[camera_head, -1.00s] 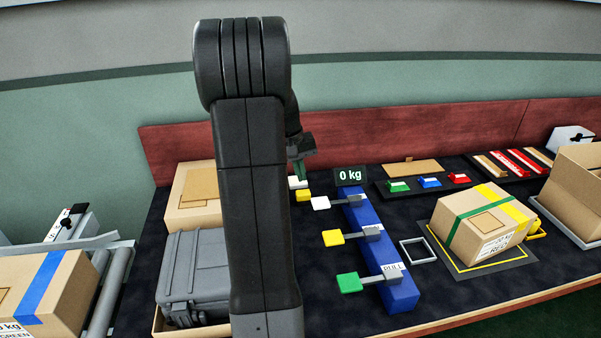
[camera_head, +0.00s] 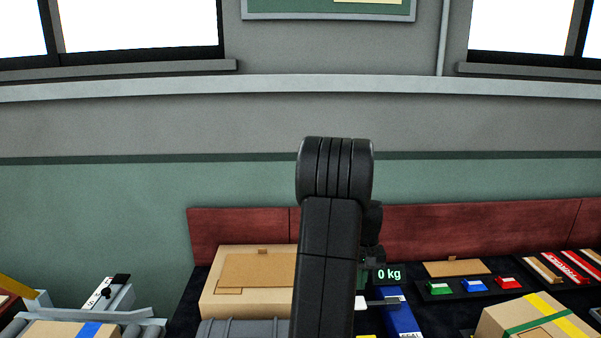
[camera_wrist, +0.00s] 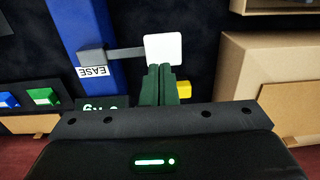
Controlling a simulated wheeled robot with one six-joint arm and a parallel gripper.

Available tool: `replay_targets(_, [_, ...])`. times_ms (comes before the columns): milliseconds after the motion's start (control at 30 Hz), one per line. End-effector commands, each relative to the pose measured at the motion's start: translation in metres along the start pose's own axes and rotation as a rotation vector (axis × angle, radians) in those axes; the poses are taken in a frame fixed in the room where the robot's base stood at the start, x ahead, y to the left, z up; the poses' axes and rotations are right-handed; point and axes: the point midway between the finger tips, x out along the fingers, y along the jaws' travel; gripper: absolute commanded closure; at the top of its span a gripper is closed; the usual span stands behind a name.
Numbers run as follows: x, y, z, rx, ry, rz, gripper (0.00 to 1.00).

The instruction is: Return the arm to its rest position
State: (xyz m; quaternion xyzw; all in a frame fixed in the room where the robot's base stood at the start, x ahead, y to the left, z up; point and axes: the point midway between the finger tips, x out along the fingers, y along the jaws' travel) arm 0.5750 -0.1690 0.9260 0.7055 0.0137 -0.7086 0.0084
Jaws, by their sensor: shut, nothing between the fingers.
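My gripper (camera_wrist: 158,84) shows in the wrist view with its two green fingers shut together and nothing between them. The fingers appear over the dark table, just below a white square paddle (camera_wrist: 164,49) in the picture; I cannot tell whether they touch it. The paddle sits on a grey lever from a blue post (camera_wrist: 80,25) with a label reading "EASE". A yellow block (camera_wrist: 184,90) is partly hidden behind the fingers. In the head view my arm stands upright in the middle and hides most of the gripper.
A cardboard box (camera_head: 215,290) stands left of my arm, with a grey case (camera_head: 240,328) in front. A "0 kg" display (camera_head: 388,274) and the blue post (camera_head: 402,318) are to the right. A taped box (camera_head: 500,318) lies farther right. A red backboard (camera_head: 450,225) lines the table's back.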

Motion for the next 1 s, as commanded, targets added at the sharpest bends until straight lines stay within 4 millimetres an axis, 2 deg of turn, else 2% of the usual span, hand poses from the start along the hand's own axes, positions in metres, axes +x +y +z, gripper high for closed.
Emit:
replay_targets(33, [-0.012, -0.002, -0.002, -0.004, 0.009, 0.005, 1.0])
replay_targets(200, [-0.043, -0.002, -0.001, -0.004, 0.006, 0.005, 1.0])
replay_targets(400, [-0.066, -0.002, -0.001, -0.003, 0.004, 0.005, 1.0])
replay_targets(633, [-0.074, -0.002, -0.001, -0.003, 0.003, 0.006, 1.0])
replay_targets(1000, [-0.068, -0.002, 0.0, -0.003, 0.002, 0.005, 1.0])
